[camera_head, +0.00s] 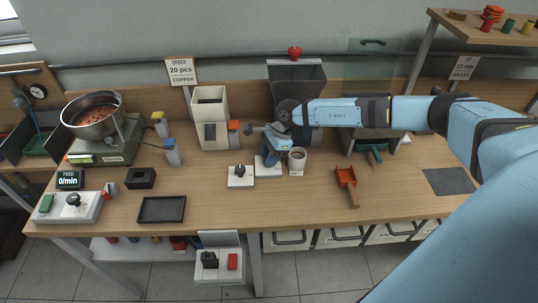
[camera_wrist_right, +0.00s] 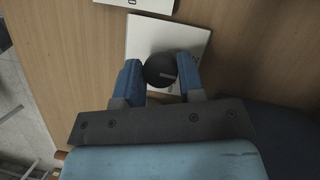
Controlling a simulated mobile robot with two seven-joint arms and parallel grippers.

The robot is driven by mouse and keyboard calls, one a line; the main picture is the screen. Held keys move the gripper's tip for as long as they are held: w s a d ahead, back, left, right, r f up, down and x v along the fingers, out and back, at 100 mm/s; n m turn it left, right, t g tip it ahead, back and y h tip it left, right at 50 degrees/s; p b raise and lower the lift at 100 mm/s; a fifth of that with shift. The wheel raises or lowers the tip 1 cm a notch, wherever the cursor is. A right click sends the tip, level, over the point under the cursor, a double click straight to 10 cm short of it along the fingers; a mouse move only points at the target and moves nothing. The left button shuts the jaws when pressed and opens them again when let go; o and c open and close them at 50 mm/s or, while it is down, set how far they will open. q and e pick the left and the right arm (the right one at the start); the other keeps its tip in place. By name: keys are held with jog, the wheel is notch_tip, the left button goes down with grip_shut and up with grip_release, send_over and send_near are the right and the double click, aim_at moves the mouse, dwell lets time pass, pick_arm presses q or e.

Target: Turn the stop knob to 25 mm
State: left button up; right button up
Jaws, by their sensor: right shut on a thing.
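My right gripper (camera_head: 268,154) comes in from the right and points down over a white plate (camera_head: 262,172) at the middle of the bench. In the right wrist view its two blue fingers (camera_wrist_right: 161,76) are shut on a round black knob (camera_wrist_right: 160,69), apparently the stop knob, on this white plate (camera_wrist_right: 142,32). A pale line mark shows on the knob's top. In the head view the gripper hides the knob. No readable scale shows around it. My left gripper is not in view.
A cup (camera_head: 297,160) stands close on the right. The grey hopper machine (camera_head: 297,84) is behind.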

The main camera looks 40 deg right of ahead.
jog(key=m+t+p, duration=0.1)
jog(key=m, duration=0.2)
jog(key=shift+s+r+m+h, duration=0.1)
jog(key=shift+m+h, duration=0.2)
jog(key=m+t+p, duration=0.1)
jog(key=m, duration=0.2)
jog(key=shift+m+t+h, duration=0.3)
jog(key=m+h, duration=0.1)
jog(key=m, duration=0.1)
jog(key=shift+a+m+t+p, duration=0.1)
jog(key=shift+m+t+p, duration=0.2)
jog(key=shift+m+p, duration=0.1)
jog(key=shift+m, duration=0.7)
jog(key=shift+h, duration=0.3)
jog(key=o, duration=0.9)
